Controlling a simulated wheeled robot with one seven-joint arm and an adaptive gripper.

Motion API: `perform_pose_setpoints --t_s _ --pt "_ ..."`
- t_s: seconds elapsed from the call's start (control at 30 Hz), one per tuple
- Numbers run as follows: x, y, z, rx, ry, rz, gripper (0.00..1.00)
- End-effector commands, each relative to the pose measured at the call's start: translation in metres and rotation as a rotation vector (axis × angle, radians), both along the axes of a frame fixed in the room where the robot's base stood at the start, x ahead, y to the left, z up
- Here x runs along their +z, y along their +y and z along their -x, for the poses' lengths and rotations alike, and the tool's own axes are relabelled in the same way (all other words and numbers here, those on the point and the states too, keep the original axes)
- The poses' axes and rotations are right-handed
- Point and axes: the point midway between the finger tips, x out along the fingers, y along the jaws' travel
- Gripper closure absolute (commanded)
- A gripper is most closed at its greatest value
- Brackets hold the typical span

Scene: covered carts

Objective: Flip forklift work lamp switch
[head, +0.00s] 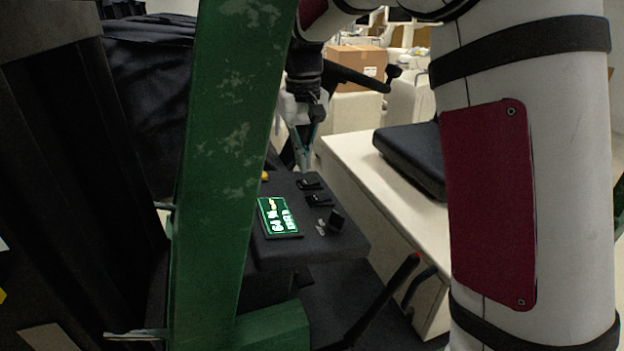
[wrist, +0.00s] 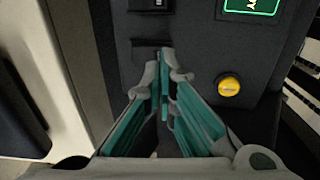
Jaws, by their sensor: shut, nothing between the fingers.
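Two black rocker switches sit on the dark dashboard panel (head: 300,250). The far switch (head: 308,184) lies just below my gripper (head: 304,168) in the head view, and the near switch (head: 319,200) is closer to me. In the wrist view one switch (wrist: 152,5) is at the top edge. The other switch (wrist: 146,46) is right by the fingertips of my gripper (wrist: 164,72) and partly covered by them. My gripper is shut and empty, pointing at the panel. I cannot tell whether it touches the switch, nor which switch is the work lamp's.
A lit green display (head: 278,217) and a key-like knob (head: 337,219) share the panel. A yellow button (wrist: 229,86) is right of my fingers in the wrist view. A green post (head: 225,160) blocks part of the head view.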

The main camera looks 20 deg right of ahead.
Motion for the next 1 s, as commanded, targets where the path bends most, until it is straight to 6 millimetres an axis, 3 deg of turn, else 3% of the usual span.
perform_pose_setpoints --t_s 0.5,1.0 --pt "0.037 0.000 0.000 0.000 0.000 0.000 1.00" --pt "0.040 0.000 0.000 0.000 0.000 0.000 1.00"
